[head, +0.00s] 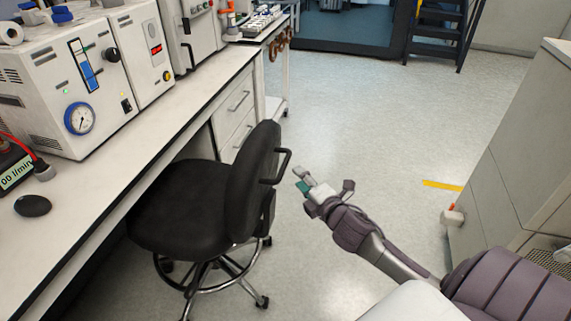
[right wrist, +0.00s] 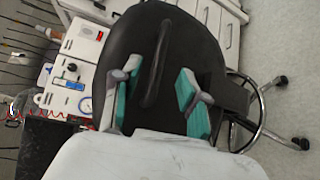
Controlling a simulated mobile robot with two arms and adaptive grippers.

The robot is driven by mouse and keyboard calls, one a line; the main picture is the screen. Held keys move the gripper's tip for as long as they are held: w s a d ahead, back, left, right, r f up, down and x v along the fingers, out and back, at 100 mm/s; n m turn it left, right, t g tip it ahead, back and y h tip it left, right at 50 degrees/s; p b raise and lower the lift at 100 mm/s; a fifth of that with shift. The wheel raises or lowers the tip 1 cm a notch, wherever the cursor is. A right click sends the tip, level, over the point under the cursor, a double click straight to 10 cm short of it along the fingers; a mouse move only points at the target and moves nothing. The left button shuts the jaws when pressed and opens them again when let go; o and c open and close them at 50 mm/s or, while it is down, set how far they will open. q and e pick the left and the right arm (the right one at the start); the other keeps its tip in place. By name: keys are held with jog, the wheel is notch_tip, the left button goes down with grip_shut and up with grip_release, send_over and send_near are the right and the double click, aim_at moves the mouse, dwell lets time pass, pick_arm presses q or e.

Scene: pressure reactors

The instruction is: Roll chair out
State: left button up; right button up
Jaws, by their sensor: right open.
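A black office chair (head: 190,205) on casters stands partly under the bench at the left in the head view. A black loop handle (head: 284,166) sticks out from the back of its backrest. My right gripper (head: 302,180) is just right of this handle, open and apart from it in the head view. In the right wrist view the handle (right wrist: 157,68) shows ahead, between the two teal-padded fingers (right wrist: 155,92), in front of the black backrest (right wrist: 195,45). My left gripper is not in view.
The white bench (head: 190,100) carries grey instruments (head: 60,85) and a black mouse (head: 33,205). Drawers (head: 235,115) sit beneath it. Grey cabinets (head: 510,175) stand at the right. The floor (head: 370,120) between is open, with dark steps (head: 440,30) at the back.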

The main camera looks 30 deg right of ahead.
aim_at(286, 162)
jog(key=w, duration=0.3)
jog(key=w+f, duration=0.1)
jog(key=w, duration=0.2)
jog(key=w+d, duration=0.1)
jog(key=w, duration=0.2)
jog(key=shift+w+f, duration=0.15)
jog(key=shift+f, duration=0.05)
grip_shut()
